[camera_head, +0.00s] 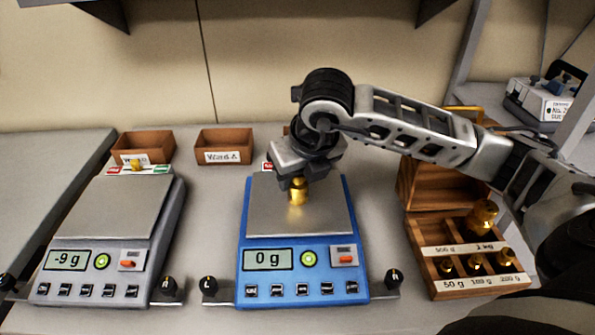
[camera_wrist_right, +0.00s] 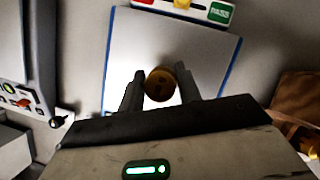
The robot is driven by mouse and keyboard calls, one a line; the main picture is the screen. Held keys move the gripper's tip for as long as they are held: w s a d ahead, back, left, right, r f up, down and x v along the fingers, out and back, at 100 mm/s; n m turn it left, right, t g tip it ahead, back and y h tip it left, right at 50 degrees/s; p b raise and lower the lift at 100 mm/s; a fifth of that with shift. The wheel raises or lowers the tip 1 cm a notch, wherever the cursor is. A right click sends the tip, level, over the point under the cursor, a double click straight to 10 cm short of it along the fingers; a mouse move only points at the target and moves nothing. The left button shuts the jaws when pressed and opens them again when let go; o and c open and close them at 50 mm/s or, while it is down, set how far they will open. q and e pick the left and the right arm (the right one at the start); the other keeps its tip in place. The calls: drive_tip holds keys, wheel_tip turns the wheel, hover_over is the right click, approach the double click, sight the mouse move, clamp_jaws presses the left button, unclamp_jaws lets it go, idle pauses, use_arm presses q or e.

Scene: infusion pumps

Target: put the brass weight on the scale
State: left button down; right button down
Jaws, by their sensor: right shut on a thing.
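The brass weight (camera_head: 298,191) is held upright in my right gripper (camera_head: 297,180), over the steel plate of the blue scale (camera_head: 327,215). The blue scale's display reads 0 g. In the right wrist view the weight (camera_wrist_right: 160,84) sits between the two fingers of my right gripper (camera_wrist_right: 160,92), above the plate (camera_wrist_right: 209,72). I cannot tell a small gap from contact between weight and plate. My left gripper is not in view.
A grey scale (camera_head: 107,212) reading -9 g stands at left. A wooden weight box (camera_head: 427,271) with several brass weights is at right. Small wooden bins, one left (camera_head: 155,141) and one labelled (camera_head: 224,139), stand behind. Black knobs flank the scales' fronts.

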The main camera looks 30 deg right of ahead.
drive_tip(key=shift+f, duration=0.1)
drive_tip(key=c, duration=1)
unclamp_jaws()
drive_tip(key=shift+o, duration=0.2)
drive_tip(key=shift+r, duration=0.25)
drive_tip(key=v, duration=1.1)
drive_tip(key=shift+s+r, duration=0.25)
drive_tip(key=shift+r, duration=0.1)
